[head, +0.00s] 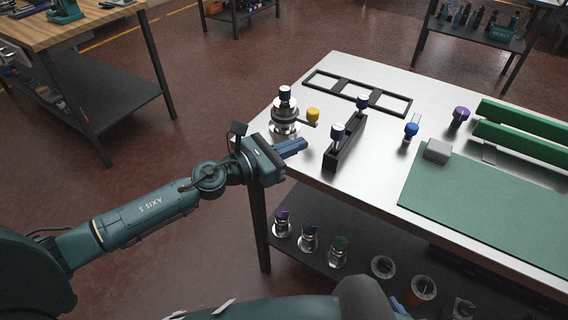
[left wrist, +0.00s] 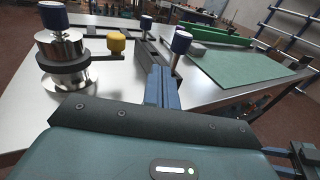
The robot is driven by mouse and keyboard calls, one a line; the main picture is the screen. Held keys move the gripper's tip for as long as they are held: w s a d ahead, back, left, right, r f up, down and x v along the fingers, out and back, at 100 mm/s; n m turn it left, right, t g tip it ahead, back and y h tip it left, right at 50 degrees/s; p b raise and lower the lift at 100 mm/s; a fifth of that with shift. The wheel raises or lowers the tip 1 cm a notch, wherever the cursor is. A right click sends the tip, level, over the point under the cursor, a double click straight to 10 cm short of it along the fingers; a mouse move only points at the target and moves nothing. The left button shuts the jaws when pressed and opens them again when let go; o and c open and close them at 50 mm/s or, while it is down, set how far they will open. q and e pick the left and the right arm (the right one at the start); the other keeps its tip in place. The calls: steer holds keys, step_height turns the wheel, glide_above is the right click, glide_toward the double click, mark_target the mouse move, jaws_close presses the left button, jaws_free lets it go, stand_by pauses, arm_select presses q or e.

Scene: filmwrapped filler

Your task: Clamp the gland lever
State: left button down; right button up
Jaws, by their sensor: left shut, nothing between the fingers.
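The gland (head: 285,128) is a shiny metal cylinder with a black collar and a blue cap, upright near the table's left corner. Its lever ends in a yellow knob (head: 313,115), pointing right. In the left wrist view the gland (left wrist: 62,70) is at upper left and the yellow knob (left wrist: 116,42) right of it. My left gripper (head: 303,144) is shut and empty, its blue fingers over the near-left table edge, nearer the camera than the lever and apart from it. The fingers also show in the left wrist view (left wrist: 161,88).
A black block (head: 345,147) with two blue-capped pins stands just right of my left gripper. Behind it lies a black frame (head: 322,79). A blue-knobbed pin (head: 411,130), a purple-knobbed pin (head: 460,116), a grey block (head: 438,151) and a green mat (head: 480,200) are further right.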

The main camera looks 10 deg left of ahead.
arm_select(q)
steer(key=s, duration=0.5)
steer(key=shift+a+r, duration=0.1)
steer(key=shift+a, duration=0.3)
steer(key=s+a+f+m+g+y, duration=0.1)
steer(key=s+f+m+y, duration=0.3)
steer(key=s+f+m, duration=0.4)
steer(key=s+a+f+m+y+p, duration=0.1)
steer(key=s+f+m+y, duration=0.3)
steer(key=m, duration=1.8)
steer(key=s+a+f, duration=0.1)
steer(key=s+f, duration=0.4)
steer(key=shift+s+a+f+g+y, duration=0.15)
steer(key=shift+s+f+g+y, duration=0.05)
steer(key=shift+s+g+y, duration=0.2)
